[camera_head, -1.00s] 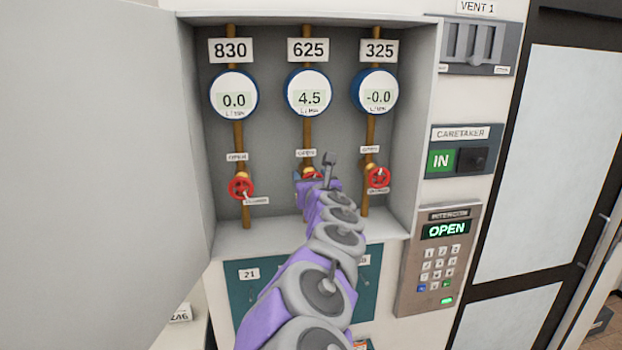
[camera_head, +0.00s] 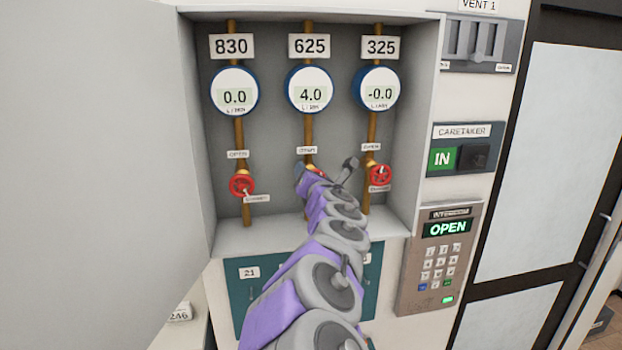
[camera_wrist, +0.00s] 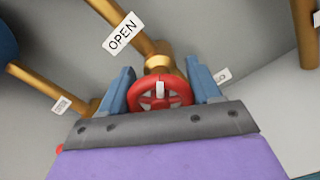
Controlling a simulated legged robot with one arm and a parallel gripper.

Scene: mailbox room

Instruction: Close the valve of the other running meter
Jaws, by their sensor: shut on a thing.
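Three round meters hang on brass pipes in the open cabinet. The 625 meter (camera_head: 310,90) reads 4.0, the 830 meter (camera_head: 235,92) reads 0.0 and the 325 meter (camera_head: 377,90) reads -0.0. In the wrist view my gripper (camera_wrist: 160,88) has its two blue fingers on either side of the red valve wheel (camera_wrist: 160,103) under the 625 meter and is shut on it. An OPEN label (camera_wrist: 122,33) is beside that pipe. The 830 valve wheel (camera_head: 242,186) and 325 valve wheel (camera_head: 380,175) show on either side.
The cabinet door (camera_head: 95,170) stands open on the left. Right of the cabinet are a vent slider panel (camera_head: 478,42), a caretaker sign (camera_head: 461,148) and an intercom keypad (camera_head: 440,262) reading OPEN. Teal mailboxes (camera_head: 248,290) lie below.

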